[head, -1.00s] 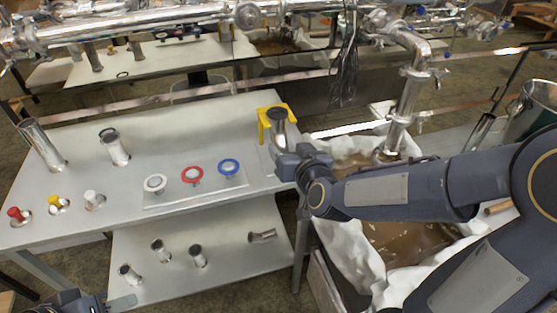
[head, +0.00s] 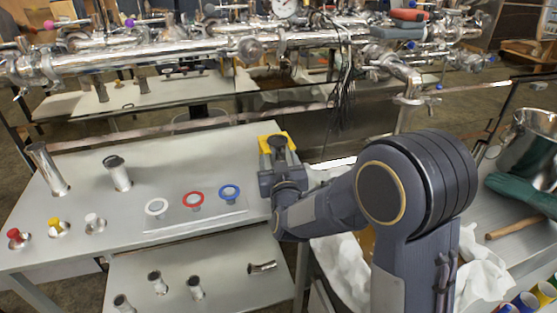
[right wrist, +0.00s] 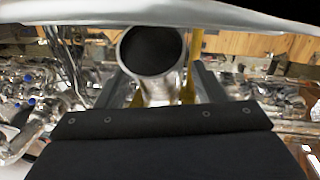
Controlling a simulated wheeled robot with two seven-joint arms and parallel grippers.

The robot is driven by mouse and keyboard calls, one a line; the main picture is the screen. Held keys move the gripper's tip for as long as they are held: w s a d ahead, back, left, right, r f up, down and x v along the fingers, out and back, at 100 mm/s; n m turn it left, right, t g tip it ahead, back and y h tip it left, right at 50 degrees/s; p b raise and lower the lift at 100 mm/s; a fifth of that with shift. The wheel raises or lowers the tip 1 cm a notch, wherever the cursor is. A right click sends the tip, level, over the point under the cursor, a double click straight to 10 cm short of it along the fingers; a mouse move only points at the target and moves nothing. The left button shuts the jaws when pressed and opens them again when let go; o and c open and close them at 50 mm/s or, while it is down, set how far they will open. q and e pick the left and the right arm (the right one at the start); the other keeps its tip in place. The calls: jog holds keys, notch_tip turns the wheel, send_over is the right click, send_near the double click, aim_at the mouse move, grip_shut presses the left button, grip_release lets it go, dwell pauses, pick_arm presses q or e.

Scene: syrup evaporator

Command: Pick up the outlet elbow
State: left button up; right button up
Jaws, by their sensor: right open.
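The outlet elbow (head: 278,144), a shiny metal bent pipe with a dark open mouth, stands at the yellow holder (head: 264,142) on the right end of the table. My right gripper (head: 281,164) is at the elbow, and its wrist hides the elbow's lower part in the head view. In the right wrist view the elbow (right wrist: 152,52) shows its round mouth, with its body between the two grey fingers. The fingers are open, one on each side; contact cannot be told. My left gripper is out of view.
Three ringed parts, white, red (head: 193,201) and blue, lie on a mat left of my gripper. The shiny pipe assembly (head: 200,52) runs across the back. A cloth-lined bin (head: 340,262) is at right.

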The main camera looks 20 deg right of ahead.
jog(key=shift+w, duration=0.1)
jog(key=c, duration=1.2)
jog(key=shift+r, duration=0.1)
